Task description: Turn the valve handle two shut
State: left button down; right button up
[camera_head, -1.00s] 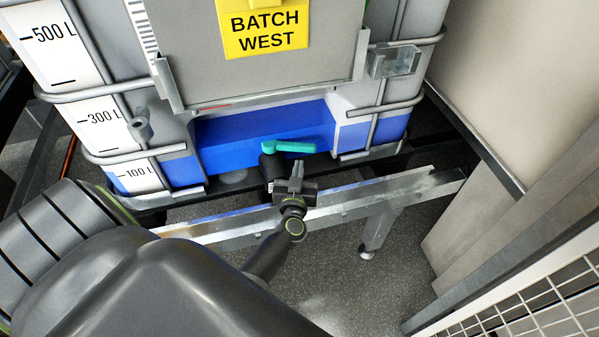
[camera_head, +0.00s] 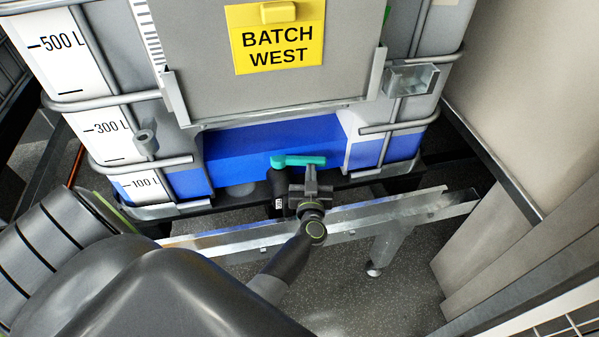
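The teal valve handle (camera_head: 300,161) sits on top of a black valve body (camera_head: 277,190) at the low front of a caged tank holding blue liquid. The handle points to the right from its pivot, roughly along the tank's front face. My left gripper (camera_head: 312,172) is just below and in front of the handle's middle, its fingers pointing toward it. From this angle I cannot tell whether the fingers touch the handle or how far apart they are. My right gripper is not in view.
The tank carries a yellow "BATCH WEST" sign (camera_head: 276,40) and a level scale (camera_head: 108,125) at left. A metal rail (camera_head: 400,212) on legs runs in front, under my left gripper. A beige wall and mesh panel (camera_head: 560,325) stand at right.

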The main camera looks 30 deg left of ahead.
pick_arm(q)
jog(key=w, duration=0.1)
jog(key=w+n+g+y+p, duration=0.1)
jog(key=w+y, duration=0.1)
jog(key=shift+a+r+n, duration=0.15)
jog(key=shift+a+n, duration=0.15)
jog(key=shift+n, duration=0.1)
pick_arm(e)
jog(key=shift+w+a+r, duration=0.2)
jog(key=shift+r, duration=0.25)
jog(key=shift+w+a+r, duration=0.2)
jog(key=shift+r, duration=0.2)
pick_arm(q)
jog(key=shift+p, duration=0.3)
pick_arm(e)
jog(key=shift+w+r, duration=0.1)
